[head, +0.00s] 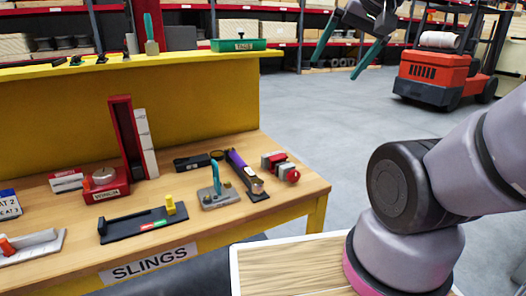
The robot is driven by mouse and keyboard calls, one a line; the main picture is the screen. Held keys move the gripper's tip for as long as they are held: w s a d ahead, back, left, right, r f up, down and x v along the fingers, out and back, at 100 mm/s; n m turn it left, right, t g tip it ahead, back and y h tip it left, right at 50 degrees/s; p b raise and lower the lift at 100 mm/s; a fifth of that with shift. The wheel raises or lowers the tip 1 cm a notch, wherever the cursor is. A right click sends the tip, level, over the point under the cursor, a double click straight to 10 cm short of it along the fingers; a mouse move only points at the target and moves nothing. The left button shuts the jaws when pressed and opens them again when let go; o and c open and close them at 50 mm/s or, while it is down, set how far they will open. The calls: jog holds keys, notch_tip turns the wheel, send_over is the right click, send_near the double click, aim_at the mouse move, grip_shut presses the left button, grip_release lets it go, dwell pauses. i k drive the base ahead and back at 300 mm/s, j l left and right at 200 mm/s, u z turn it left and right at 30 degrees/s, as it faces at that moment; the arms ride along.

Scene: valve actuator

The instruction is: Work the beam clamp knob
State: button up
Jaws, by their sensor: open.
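On the wooden bench top, near its right end, sits a small red and grey block-like device (276,161) with a round red knob (293,176) on its front right side. It looks like the beam clamp, but I see no label on it. My gripper (334,68) is at the top of the head view, high up and right of the bench. Its two dark green fingers are spread apart with nothing between them. It is well apart from the red knob, and its upper part is cut off by the picture edge.
Left of the device are a purple-handled tool (241,169), a grey base with a teal lever (217,190) and a black tray with a yellow post (140,224). A yellow back panel (60,120) stands behind. A red forklift (430,75) is beyond; the grey floor between is clear.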

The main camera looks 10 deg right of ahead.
aim_at(294, 176)
jog(key=k+j, duration=0.2)
jog(key=j, duration=0.2)
jog(key=k+j, duration=0.15)
jog(key=j, duration=0.2)
jog(key=k+j, duration=0.2)
jog(key=j, duration=0.2)
jog(key=z, duration=0.05)
